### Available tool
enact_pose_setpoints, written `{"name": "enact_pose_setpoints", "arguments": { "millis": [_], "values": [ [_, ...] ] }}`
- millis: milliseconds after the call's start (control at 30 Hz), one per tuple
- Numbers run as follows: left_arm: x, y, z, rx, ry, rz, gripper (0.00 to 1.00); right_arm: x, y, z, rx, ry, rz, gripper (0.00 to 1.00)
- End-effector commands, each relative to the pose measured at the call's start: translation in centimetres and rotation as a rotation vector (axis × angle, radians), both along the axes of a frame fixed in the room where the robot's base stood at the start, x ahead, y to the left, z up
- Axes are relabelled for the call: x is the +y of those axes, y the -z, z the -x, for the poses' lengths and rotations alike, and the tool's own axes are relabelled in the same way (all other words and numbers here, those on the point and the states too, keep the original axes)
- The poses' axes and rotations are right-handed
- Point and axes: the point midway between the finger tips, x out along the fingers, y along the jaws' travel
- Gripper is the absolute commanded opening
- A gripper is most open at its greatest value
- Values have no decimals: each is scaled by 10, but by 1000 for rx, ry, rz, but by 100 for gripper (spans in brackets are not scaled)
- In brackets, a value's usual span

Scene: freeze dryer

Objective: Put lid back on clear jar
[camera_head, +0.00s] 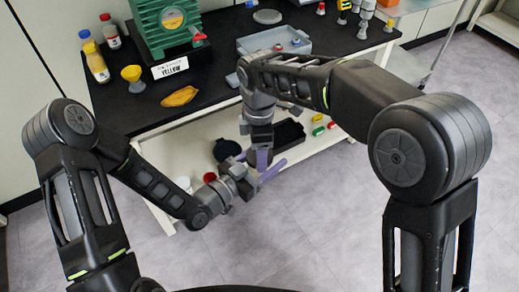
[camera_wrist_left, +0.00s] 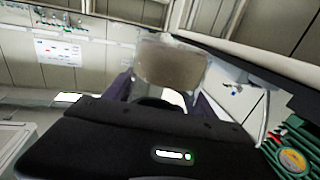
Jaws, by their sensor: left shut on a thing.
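My left gripper (camera_head: 266,171) is low in front of the table, its purple fingers pointing right. In the left wrist view its fingers (camera_wrist_left: 165,100) are on either side of a translucent, brownish, blunt thing (camera_wrist_left: 170,65). This looks like the clear jar, but its outline is blurred. In the head view the held thing is hidden or too small to make out. My right gripper (camera_head: 262,158) points down close by the left one; its opening cannot be made out. A flat grey disc (camera_head: 267,17), perhaps the lid, lies on the table's back part.
Dark items lie on the white lower shelf (camera_head: 165,155). The floor in front is clear.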

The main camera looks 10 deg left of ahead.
Motion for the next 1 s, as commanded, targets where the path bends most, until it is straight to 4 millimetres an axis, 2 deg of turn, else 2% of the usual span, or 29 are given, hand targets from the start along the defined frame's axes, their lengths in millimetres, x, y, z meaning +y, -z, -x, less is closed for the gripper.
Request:
{"name": "enact_pose_setpoints", "arguments": {
  "millis": [800,867,1000],
  "values": [
    [-2,0,2,0,7,1,0,1,0,-1,-5,2196,-15,13],
    [-2,0,2,0,7,1,0,1,0,-1,-5,2303,-15,13],
    [-2,0,2,0,7,1,0,1,0,-2,-3,2288,-14,13]
  ]
}}
